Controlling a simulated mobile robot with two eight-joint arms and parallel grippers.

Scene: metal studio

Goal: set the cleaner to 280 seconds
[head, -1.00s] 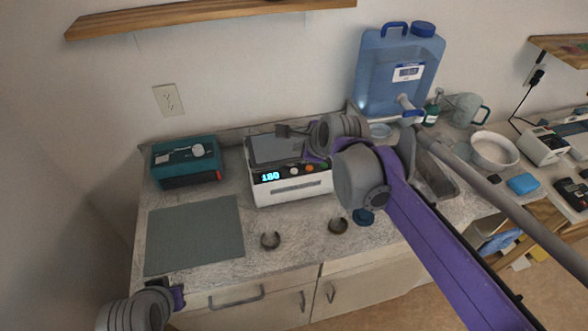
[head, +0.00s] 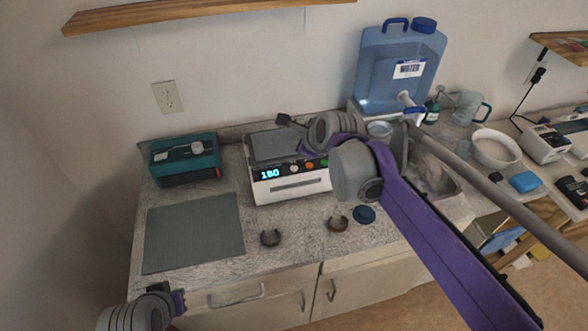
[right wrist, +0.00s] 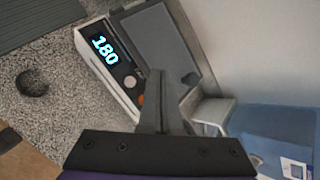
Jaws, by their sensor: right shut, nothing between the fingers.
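The cleaner (head: 290,190) is a white box with a grey lid (head: 272,146) on the counter. Its lit display (head: 270,174) reads 180, clearest in the right wrist view (right wrist: 105,50). Right of the display are a pale button (head: 293,170), an orange button (head: 308,167) and a green one (head: 323,163). In the right wrist view the pale button (right wrist: 130,82) and orange button (right wrist: 141,99) show beside my fingers.
A teal box (head: 185,160) and a grey-green mat (head: 194,233) lie left of the cleaner. A blue water jug (head: 398,65) stands behind right. A wooden shelf (head: 200,12) hangs above.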

